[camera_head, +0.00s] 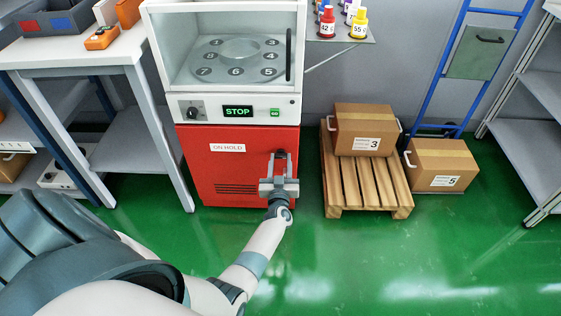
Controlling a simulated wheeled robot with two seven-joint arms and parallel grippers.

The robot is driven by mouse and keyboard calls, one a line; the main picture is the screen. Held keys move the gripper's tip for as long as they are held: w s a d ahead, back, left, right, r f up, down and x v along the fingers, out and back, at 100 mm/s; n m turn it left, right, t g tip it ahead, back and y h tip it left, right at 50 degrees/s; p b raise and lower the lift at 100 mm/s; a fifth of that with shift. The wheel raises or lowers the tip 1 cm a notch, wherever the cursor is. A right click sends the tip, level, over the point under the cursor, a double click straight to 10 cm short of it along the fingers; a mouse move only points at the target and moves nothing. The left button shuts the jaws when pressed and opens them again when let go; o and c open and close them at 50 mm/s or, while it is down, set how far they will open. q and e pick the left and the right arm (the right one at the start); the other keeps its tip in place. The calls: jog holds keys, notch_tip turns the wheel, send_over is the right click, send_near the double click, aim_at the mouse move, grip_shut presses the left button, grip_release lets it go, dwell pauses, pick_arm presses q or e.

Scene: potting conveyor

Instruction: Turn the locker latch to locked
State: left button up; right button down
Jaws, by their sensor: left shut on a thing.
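The red locker door (235,172) fills the lower part of the white machine and carries an "ON HOLD" label (228,148). My left gripper (279,170) is at the right side of this door, shut on a small dark part that looks like the latch (280,155). The gripper hides most of the latch, so I cannot tell which way it is turned. My right gripper is not in the view.
Above the door are a panel with a knob (194,111), a "STOP" display (237,112) and a green button (274,113). A wooden pallet (365,185) with a box (363,131) stands close on the right. A table (110,50) is at the left. Green floor in front is clear.

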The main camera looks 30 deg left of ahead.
pick_arm(q)
jog(key=n, duration=0.4)
jog(key=shift+n, duration=0.3)
jog(key=n+b, duration=0.1)
jog(key=n, duration=0.1)
jog(key=shift+a+f+n, duration=0.1)
jog(key=shift+n, duration=0.2)
jog(key=n, duration=0.2)
jog(key=shift+n+b, duration=0.3)
jog(key=shift+n, duration=0.1)
jog(key=n+b, duration=0.2)
jog(key=n, duration=0.4)
jog(key=shift+s+f+n, duration=0.1)
jog(key=shift+n, duration=0.8)
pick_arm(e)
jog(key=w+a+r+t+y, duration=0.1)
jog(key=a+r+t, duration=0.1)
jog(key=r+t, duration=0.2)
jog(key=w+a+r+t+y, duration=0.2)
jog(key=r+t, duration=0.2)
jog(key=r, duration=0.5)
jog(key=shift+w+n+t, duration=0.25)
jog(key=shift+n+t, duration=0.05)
pick_arm(q)
jog(key=o, duration=1.1)
jog(key=shift+a, duration=0.1)
jog(key=shift+c, duration=0.2)
